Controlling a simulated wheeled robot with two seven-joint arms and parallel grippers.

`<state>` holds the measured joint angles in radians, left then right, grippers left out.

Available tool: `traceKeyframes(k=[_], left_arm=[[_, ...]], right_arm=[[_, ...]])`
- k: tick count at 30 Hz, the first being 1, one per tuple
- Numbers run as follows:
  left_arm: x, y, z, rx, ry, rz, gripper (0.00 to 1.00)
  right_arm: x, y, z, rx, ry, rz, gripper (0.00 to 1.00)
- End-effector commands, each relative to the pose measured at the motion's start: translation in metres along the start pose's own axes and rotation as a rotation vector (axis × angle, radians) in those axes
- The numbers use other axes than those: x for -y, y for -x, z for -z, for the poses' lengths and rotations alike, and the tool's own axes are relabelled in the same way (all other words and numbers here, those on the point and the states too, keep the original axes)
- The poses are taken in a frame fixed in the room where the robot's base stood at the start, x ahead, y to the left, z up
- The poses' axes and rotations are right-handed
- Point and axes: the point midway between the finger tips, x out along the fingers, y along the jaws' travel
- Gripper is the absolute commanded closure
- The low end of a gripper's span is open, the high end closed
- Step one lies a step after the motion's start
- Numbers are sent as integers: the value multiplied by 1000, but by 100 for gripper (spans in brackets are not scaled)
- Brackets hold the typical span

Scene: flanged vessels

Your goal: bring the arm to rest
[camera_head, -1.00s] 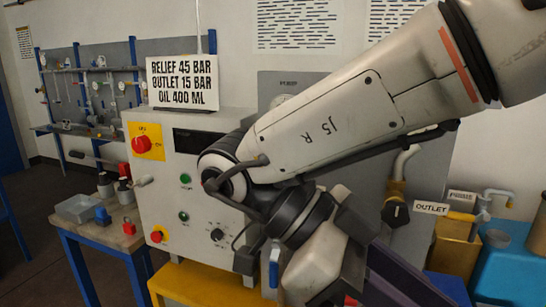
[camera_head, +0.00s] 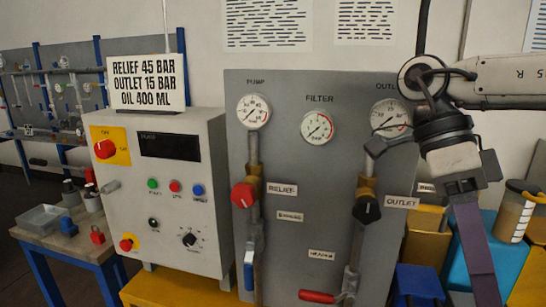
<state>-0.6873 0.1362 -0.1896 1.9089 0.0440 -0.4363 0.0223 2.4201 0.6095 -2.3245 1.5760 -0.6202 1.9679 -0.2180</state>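My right arm comes in from the right edge and bends down at the wrist. My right gripper (camera_head: 478,250) hangs below it, to the right of the grey gauge panel (camera_head: 300,195). A single long dark purple finger shape shows side-on, running down to the bottom of the picture. I cannot tell whether the fingers are apart. Nothing is visible in the gripper. The wrist covers part of the outlet gauge (camera_head: 388,115) and the panel's upper right edge. My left gripper is not in view.
The panel carries a red relief knob (camera_head: 243,195), a black outlet knob (camera_head: 367,208) and a red-handled lever (camera_head: 317,296). A control box (camera_head: 165,195) with a sign on top stands left. Behind the gripper are a blue container (camera_head: 503,245) and a jar (camera_head: 515,215).

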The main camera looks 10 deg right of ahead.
Motion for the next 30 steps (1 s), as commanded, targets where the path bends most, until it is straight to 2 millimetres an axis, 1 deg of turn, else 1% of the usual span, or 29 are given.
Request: traceKeyframes(k=[1,5,6,8,9,11,12,14,15,16,19,21,24,27,29,30], left_arm=[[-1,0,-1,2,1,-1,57],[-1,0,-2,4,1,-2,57],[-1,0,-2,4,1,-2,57],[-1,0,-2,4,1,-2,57],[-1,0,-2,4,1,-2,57],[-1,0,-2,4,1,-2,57],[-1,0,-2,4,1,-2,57],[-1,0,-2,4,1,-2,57],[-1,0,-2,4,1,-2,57],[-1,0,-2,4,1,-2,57],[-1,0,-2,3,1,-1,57],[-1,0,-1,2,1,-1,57],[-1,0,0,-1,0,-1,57],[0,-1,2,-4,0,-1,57],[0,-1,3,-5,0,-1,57],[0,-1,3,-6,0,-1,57]], right_arm=[[-3,-12,-19,5,37,-28,74],[-15,-33,-62,62,114,-101,74],[-20,-40,-75,82,138,-131,74],[-30,-52,-96,116,174,-180,74],[-39,-59,-112,144,198,-219,74],[-54,-71,-135,188,232,-289,74],[-66,-78,-151,224,253,-344,74],[-86,-87,-174,282,279,-435,74],[-100,-91,-189,323,291,-502,74],[-110,-94,-199,353,297,-552,74],[-141,-95,-230,457,291,-729,74],[-160,-90,-248,530,269,-858,74],[-177,-78,-270,634,207,-1045,74],[-182,-63,-290,732,109,-1232,74],[-178,-54,-301,788,34,-1343,74],[-172,-48,-308,826,-23,-1414,74]])
